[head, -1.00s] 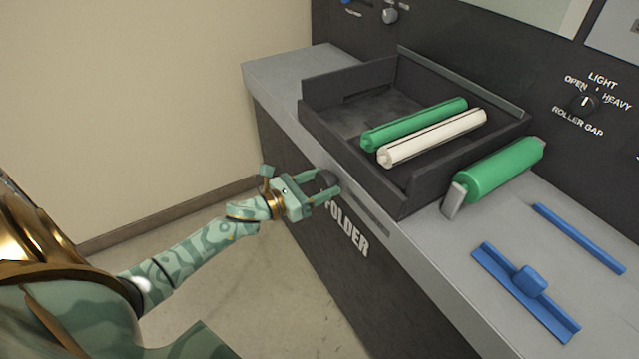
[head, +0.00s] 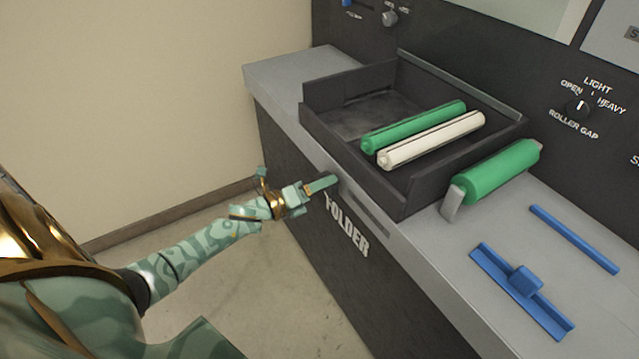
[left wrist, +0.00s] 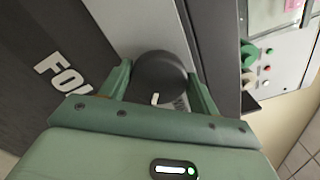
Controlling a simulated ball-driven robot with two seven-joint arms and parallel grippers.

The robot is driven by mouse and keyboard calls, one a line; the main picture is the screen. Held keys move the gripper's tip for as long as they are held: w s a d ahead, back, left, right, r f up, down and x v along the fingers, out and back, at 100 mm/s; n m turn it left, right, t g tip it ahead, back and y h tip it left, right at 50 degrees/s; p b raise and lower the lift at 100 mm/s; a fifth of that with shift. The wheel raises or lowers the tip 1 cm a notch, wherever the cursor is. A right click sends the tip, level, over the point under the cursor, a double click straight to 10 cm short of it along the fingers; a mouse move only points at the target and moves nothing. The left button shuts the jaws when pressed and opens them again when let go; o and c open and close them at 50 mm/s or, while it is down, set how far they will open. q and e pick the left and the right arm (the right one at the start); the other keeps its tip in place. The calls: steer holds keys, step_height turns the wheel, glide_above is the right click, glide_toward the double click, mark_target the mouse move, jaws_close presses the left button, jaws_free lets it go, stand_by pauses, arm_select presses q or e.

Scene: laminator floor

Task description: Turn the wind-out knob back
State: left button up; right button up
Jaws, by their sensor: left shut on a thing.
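The round black knob (left wrist: 160,72) is on the front face of the machine, near the FOLDER lettering (head: 347,226). In the left wrist view it sits between the two green fingers, with a short white mark on its near face. My left gripper (head: 323,184) is shut on this knob, one finger on each side; in the left wrist view the same gripper (left wrist: 160,82) reaches straight onto it. In the head view the fingers hide most of the knob. My right gripper is out of view.
Above the knob, a dark tray (head: 408,190) holds a green roll (head: 413,126) and a white roll (head: 431,141). A larger green roller (head: 497,172) and blue bars (head: 521,292) lie right. The roller gap dial (head: 577,106) is on the back panel. Open floor lies left.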

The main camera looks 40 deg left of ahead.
arm_select(q)
steer(key=n+p, duration=0.1)
steer(key=n, duration=0.7)
steer(key=n+p, duration=0.2)
steer(key=n, duration=0.7)
steer(key=f+n+p, duration=0.1)
steer(key=n+p, duration=0.1)
steer(key=n, duration=0.6)
steer(key=shift+s+d+f, duration=0.1)
steer(key=shift+d, duration=0.1)
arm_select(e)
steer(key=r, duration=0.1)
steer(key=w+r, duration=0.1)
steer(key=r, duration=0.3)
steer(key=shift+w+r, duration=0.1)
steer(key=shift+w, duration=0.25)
arm_select(q)
steer(key=shift+n, duration=0.4)
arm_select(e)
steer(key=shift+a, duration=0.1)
arm_select(q)
steer(key=o, duration=1)
steer(key=shift+c, duration=0.2)
steer(key=shift+s, duration=0.1)
